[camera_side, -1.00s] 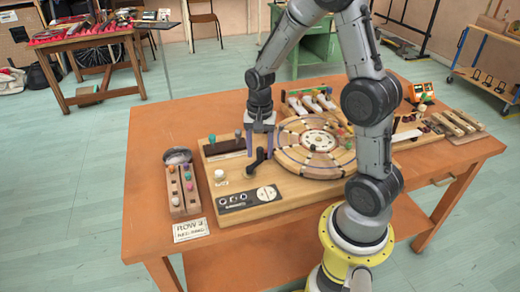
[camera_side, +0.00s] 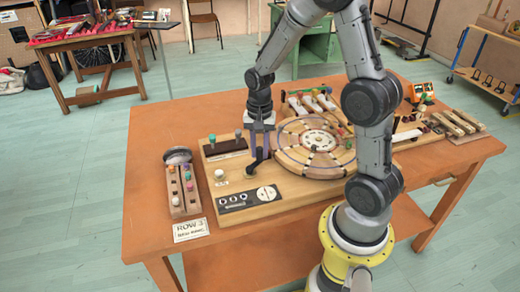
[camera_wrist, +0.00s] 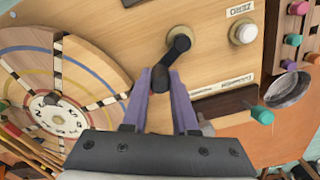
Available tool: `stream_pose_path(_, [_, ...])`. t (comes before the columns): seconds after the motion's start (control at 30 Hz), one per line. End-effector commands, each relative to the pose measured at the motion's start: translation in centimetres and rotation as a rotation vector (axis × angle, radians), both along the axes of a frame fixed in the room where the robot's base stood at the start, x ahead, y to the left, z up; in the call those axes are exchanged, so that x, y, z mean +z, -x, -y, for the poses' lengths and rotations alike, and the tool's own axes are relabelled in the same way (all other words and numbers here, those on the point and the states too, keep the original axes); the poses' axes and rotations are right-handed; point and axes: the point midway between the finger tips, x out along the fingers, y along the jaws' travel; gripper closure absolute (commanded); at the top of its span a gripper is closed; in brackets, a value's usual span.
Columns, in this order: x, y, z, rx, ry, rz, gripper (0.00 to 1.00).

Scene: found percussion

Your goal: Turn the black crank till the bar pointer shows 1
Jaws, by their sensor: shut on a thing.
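The black crank (camera_wrist: 178,45) is mounted on the wooden panel, and its handle end points toward my gripper in the wrist view. My gripper (camera_wrist: 160,85) has its two purple fingers shut around the handle end. In the side view the crank (camera_side: 254,166) is partly hidden by the fingers of my gripper (camera_side: 260,152). A round white dial with numbers (camera_wrist: 60,116) sits at the middle of the wooden wheel (camera_wrist: 88,68). A dark mark shows on the dial, but I cannot tell which number the bar pointer shows.
A white knob (camera_wrist: 243,32) stands on the panel beside the crank. A dark bar with coloured pegs (camera_side: 226,146) lies behind the crank. A narrow wooden box with coloured pegs (camera_side: 176,205) and a card (camera_side: 190,230) lie at the left of the table.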

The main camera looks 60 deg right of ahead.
Motion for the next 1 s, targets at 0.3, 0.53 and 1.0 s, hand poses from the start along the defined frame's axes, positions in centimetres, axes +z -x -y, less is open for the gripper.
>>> stream_pose_path(0.3, [0.0, -0.9, 0.1, 0.190, 0.002, 0.001, 1.00])
stream_pose_path(0.53, [0.1, -1.9, 0.1, 0.404, 0.003, 0.002, 1.00])
stream_pose_path(1.0, [0.1, -3.8, -0.7, 0.851, 0.004, 0.003, 1.00])
